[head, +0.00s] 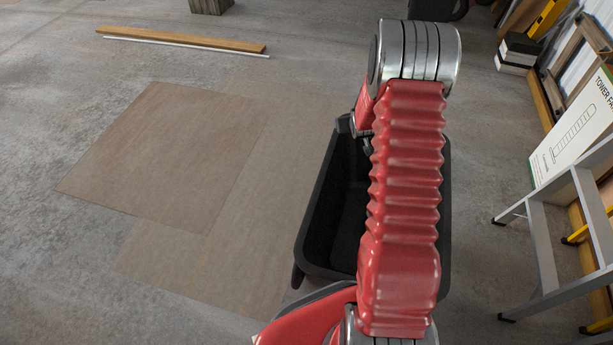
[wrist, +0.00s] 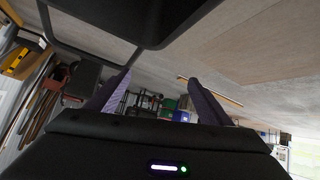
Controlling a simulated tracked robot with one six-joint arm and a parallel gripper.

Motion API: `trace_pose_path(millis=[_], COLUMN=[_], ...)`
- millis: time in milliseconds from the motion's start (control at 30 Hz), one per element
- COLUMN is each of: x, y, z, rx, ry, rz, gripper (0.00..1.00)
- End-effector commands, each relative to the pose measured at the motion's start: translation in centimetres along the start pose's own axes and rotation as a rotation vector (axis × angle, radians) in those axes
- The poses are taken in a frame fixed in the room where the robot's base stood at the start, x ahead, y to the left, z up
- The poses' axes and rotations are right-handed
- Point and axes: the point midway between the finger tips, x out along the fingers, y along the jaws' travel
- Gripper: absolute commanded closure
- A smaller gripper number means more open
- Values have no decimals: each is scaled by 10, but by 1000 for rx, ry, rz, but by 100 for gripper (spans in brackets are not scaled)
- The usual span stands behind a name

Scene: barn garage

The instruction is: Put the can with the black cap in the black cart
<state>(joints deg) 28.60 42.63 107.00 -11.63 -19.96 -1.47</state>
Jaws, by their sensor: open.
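The black cart (head: 322,225) stands on the concrete floor in the head view, partly hidden behind my red arm. The visible part of its inside looks dark and empty. The cart (wrist: 150,35) also shows in the wrist view, across the top of the upside-down picture, close beyond my fingers. My gripper (wrist: 158,78) is open, with its two purple-grey fingers spread and nothing between them. In the head view the gripper is hidden behind the arm. No can with a black cap shows in either view.
Flat brown sheets (head: 165,155) lie on the floor left of the cart. A wooden plank (head: 185,41) lies farther back. A stepladder (head: 550,250) and a tower fan box (head: 575,130) stand along the right wall.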

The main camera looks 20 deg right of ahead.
Motion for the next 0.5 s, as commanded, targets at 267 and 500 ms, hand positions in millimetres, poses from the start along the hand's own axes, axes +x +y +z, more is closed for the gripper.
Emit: trace_pose_path(millis=[267,500], x=[-70,-134], y=[-34,-62], z=[-46,-71], rx=[-22,-37], ry=[-39,-77], rz=[-23,-45], gripper=[26,26])
